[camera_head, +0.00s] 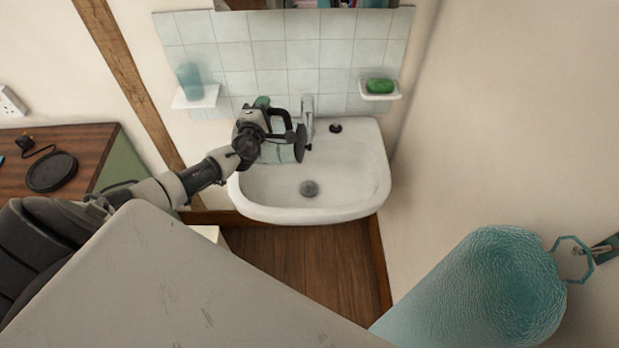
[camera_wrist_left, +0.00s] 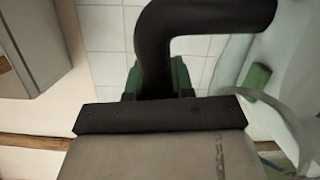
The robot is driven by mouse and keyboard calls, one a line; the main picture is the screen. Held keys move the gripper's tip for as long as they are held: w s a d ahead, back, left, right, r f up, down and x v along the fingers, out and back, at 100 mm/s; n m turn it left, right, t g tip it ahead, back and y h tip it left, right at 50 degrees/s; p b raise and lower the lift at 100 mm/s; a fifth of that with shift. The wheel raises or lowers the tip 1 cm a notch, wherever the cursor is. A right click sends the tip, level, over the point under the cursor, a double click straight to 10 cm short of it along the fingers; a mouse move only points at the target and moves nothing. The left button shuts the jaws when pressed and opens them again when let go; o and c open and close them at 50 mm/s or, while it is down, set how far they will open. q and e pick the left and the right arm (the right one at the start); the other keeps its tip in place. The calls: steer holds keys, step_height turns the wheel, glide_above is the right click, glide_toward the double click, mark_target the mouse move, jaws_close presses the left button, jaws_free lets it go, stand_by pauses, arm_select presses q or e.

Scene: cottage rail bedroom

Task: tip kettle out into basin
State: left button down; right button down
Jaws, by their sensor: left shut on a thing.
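The kettle (camera_head: 272,153) is pale with a black handle and a dark round end. It is tipped on its side above the left back part of the white basin (camera_head: 355,190), its dark end facing right near the tap. My left gripper (camera_head: 265,110) is shut on the handle. In the left wrist view the thick black handle (camera_wrist_left: 154,45) runs between the green fingertips of my left gripper (camera_wrist_left: 156,82). My wrist hides part of the kettle, and I cannot see its spout or any water. My right gripper is not in view.
The tap (camera_head: 308,112) stands close behind the kettle. A black plug (camera_head: 336,128) lies on the basin's back rim. A blue cup (camera_head: 189,80) and green soap (camera_head: 380,86) sit on wall shelves. The black kettle base (camera_head: 51,171) is on the desk. A teal towel (camera_head: 480,295) hangs right.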

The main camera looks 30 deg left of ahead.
arm_select(q)
steer(key=a+f+n+b, duration=0.1)
steer(key=a+b, duration=0.1)
steer(key=s+a+f+n+b, duration=0.1)
steer(key=a+b, duration=0.1)
steer(key=b, duration=0.1)
steer(key=s+a+f+n+b, duration=0.1)
steer(key=a+n+b, duration=0.1)
steer(key=a+b, duration=0.1)
steer(key=shift+f, duration=0.3)
steer(key=s+a+f+n+b, duration=0.2)
steer(key=a+f+n+b, duration=0.6)
steer(key=n+b, duration=0.4)
steer(key=b, duration=0.3)
steer(key=shift+s+a+f, duration=0.2)
steer(key=shift+s+a, duration=0.05)
steer(key=shift+a, duration=0.1)
steer(key=shift+r, duration=0.1)
